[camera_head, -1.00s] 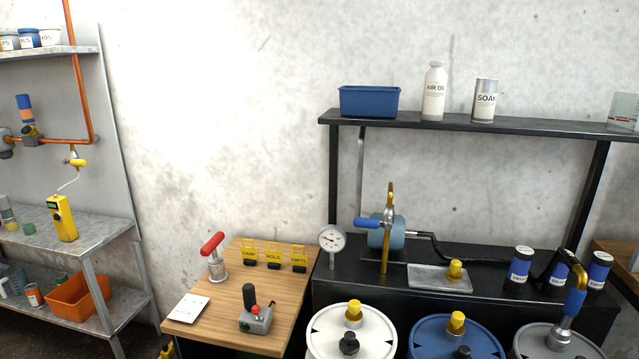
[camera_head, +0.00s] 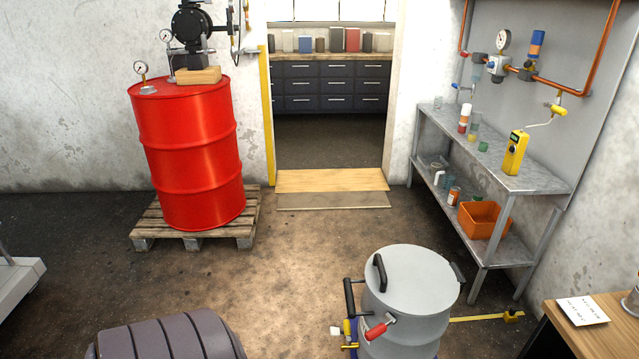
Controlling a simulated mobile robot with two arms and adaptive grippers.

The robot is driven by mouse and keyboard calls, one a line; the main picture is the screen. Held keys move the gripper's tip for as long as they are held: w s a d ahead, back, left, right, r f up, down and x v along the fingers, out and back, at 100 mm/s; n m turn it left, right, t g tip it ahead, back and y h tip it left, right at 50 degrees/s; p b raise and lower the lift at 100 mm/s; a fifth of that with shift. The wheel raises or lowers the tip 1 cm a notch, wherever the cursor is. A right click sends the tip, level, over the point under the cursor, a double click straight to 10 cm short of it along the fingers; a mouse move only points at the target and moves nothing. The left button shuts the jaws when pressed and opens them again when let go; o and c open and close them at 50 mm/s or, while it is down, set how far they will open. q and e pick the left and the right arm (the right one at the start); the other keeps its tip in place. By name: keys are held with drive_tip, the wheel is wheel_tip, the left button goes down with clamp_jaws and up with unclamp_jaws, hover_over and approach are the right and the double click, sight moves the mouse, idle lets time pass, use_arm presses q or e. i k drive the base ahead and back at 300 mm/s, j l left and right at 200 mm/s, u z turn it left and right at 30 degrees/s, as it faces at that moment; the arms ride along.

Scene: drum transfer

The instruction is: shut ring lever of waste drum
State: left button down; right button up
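The waste drum is a grey steel drum (camera_head: 415,330) at the lower middle right of the head view. Its pale grey lid (camera_head: 415,272) lies on top, with a black handle (camera_head: 379,272) at its left. A lever with a red grip (camera_head: 377,331) sits on the near side just below the rim. The grip points down and left and seems to stand off the drum wall; its exact angle is hard to tell. The drum's base is cut off by the lower edge. Neither of my grippers is in view.
A red drum (camera_head: 191,150) stands on a wooden pallet (camera_head: 190,237) at the left. A metal shelf (camera_head: 480,165) with an orange bin (camera_head: 483,219) is at the right, and a wooden table (camera_head: 620,318) at lower right. The floor (camera_head: 300,260) before the doorway is clear.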

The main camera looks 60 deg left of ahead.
sight(379, 329)
drive_tip(key=u, duration=1.25)
